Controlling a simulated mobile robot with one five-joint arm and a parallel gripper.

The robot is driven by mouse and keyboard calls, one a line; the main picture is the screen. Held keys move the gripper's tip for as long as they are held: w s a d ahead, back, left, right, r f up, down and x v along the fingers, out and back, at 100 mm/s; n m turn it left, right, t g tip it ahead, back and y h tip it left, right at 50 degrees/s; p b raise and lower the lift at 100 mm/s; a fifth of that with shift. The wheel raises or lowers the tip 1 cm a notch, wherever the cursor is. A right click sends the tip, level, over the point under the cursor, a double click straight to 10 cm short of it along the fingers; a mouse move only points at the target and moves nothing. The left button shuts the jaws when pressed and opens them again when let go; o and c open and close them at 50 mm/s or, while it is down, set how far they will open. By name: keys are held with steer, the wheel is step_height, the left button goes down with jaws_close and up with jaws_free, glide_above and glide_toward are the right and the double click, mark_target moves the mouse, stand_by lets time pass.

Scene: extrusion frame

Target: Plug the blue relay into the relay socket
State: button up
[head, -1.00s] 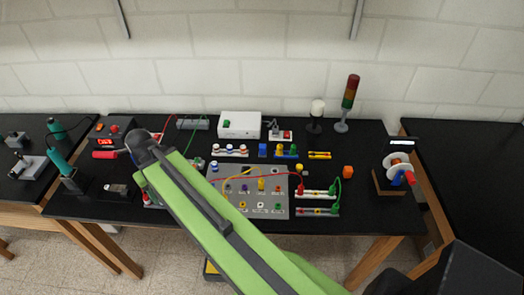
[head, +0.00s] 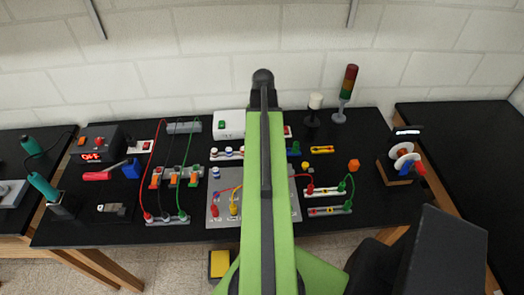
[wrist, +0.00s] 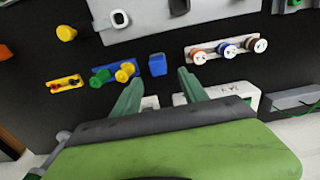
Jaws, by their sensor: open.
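The blue relay (wrist: 157,64), as I take it, is a small blue block standing alone on the black table in the wrist view. My gripper (wrist: 159,76) is open and empty. Its two green fingers point toward the blue block, with the fingertips on either side of its near edge; I cannot tell the height gap. In the head view my arm hides the block and the gripper. I cannot make out the relay socket for certain; pale blocks partly show behind the fingers in the wrist view.
A blue holder with green and yellow knobs (wrist: 115,76) sits close left of the block. A white strip with ringed posts (wrist: 227,50) is at its right. A grey panel (head: 224,213) and wired terminal strips (head: 329,210) stand nearby. A stack light (head: 346,90) rises behind.

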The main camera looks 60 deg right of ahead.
steer(key=shift+s+d+f+b, duration=0.1)
steer(key=shift+s+f+b, duration=0.1)
steer(key=shift+f+b, duration=0.15)
step_height(320, 180, down, 8)
steer(key=b, duration=0.8)
steer(key=shift+f, duration=0.25)
steer(key=shift+r, duration=0.1)
jaws_close()
stand_by(0.5)
steer(key=shift+r, duration=0.1)
steer(key=shift+r+p, duration=2.9)
